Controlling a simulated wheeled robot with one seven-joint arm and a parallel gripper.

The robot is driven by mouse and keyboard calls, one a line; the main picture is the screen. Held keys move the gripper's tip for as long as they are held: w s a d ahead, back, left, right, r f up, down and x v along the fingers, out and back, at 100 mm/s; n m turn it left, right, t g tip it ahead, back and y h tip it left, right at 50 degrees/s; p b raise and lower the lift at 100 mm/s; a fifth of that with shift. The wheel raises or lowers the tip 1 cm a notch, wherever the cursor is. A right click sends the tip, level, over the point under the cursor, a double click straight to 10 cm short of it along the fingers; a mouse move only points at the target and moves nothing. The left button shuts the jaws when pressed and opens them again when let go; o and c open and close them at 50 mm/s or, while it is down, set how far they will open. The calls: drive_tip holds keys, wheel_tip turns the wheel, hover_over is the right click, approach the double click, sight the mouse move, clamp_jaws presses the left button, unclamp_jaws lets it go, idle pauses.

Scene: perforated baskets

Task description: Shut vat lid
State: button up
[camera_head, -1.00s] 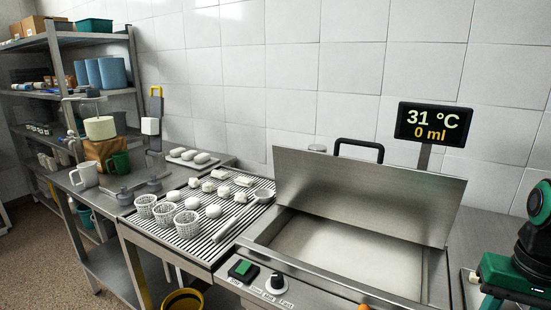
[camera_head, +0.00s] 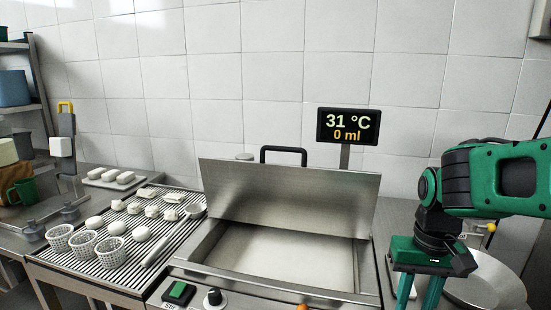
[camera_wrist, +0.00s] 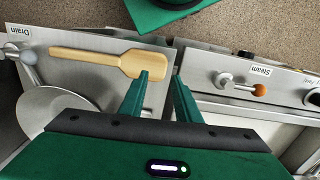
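The vat lid (camera_head: 290,195) is a flat steel panel that stands raised and tilted back over the vat, with a black handle (camera_head: 284,151) along its top edge. My gripper (camera_head: 420,297) is right of the vat in the head view, apart from the lid and pointing down. In the wrist view its two green fingers (camera_wrist: 161,88) are spread with a gap between them and nothing held. The lid is not recognisable in the wrist view.
A display (camera_head: 347,127) on a post stands behind the lid, reading 31 °C and 0 ml. Left is a slatted drainer (camera_head: 120,255) with white baskets (camera_head: 82,243) and white pieces. A wooden paddle (camera_wrist: 95,57), a round pan (camera_wrist: 55,105) and a steam valve (camera_wrist: 240,84) are near my gripper.

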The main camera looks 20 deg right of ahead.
drive_tip(key=r, duration=0.1)
drive_tip(key=d+r, duration=0.1)
drive_tip(key=shift+w+d+r, duration=0.1)
drive_tip(key=shift+w+r, duration=0.2)
drive_tip(key=shift+w, duration=0.05)
clamp_jaws()
wheel_tip(320, 180, up, 27)
drive_tip(key=t+h, duration=0.3)
drive_tip(key=t, duration=0.2)
hover_over(318, 173)
drive_tip(key=x, duration=1)
drive_tip(key=shift+s+a+f, duration=0.1)
drive_tip(key=shift+s+a, duration=0.4)
drive_tip(key=shift+s, duration=0.3)
drive_tip(key=shift+s+a+f, duration=0.15)
drive_tip(key=shift+s+a, duration=0.3)
drive_tip(key=shift+s, duration=0.3)
